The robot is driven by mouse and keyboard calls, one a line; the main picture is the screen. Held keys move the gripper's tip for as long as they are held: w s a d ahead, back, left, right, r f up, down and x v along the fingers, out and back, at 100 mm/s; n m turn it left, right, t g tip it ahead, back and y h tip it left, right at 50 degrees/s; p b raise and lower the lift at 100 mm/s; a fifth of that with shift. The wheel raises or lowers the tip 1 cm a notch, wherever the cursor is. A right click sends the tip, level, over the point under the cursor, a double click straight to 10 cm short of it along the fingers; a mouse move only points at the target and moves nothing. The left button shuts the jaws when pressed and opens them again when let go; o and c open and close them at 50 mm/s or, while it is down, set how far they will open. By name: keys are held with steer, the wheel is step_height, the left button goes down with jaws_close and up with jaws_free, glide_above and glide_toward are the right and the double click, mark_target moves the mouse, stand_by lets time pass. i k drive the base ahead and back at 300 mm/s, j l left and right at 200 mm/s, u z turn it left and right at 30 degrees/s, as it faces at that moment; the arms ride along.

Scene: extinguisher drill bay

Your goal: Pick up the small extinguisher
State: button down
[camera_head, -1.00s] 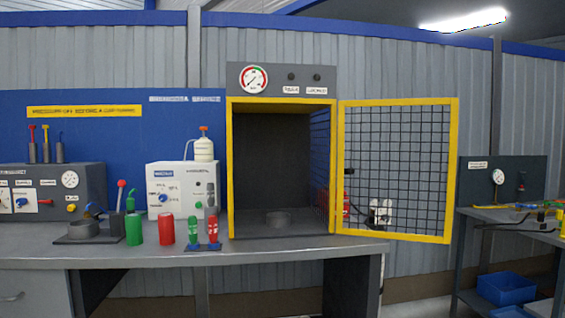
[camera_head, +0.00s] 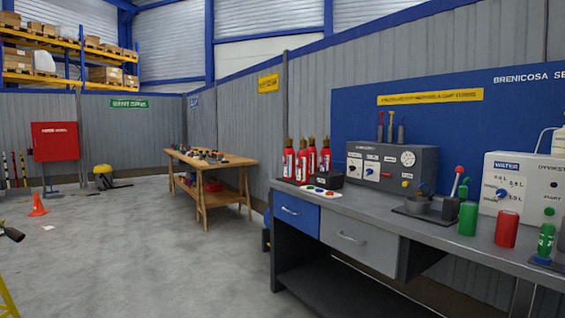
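Several small red extinguishers (camera_head: 302,164) with pale labels and brownish tops stand upright in a close group at the left end of the grey workbench (camera_head: 350,207). They overlap, so some are partly hidden. I cannot tell which one the task means.
A control box with a dial (camera_head: 408,158), a green cylinder (camera_head: 467,218) and a red cylinder (camera_head: 507,229) stand further right on the bench. A wooden table (camera_head: 235,160) and an orange cone (camera_head: 38,205) stand beyond. The floor (camera_head: 170,255) left of the bench is largely clear.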

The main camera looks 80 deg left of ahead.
mark_target(288, 157)
steer(key=u, duration=2.65)
steer(key=z, duration=1.8)
steer(key=u, duration=1.8)
steer(key=i+j+z, duration=0.1)
steer(key=i+j, duration=0.15)
steer(key=i, duration=0.25)
steer(key=i+j+z, duration=0.1)
steer(key=i+j, duration=0.2)
steer(key=i, duration=0.2)
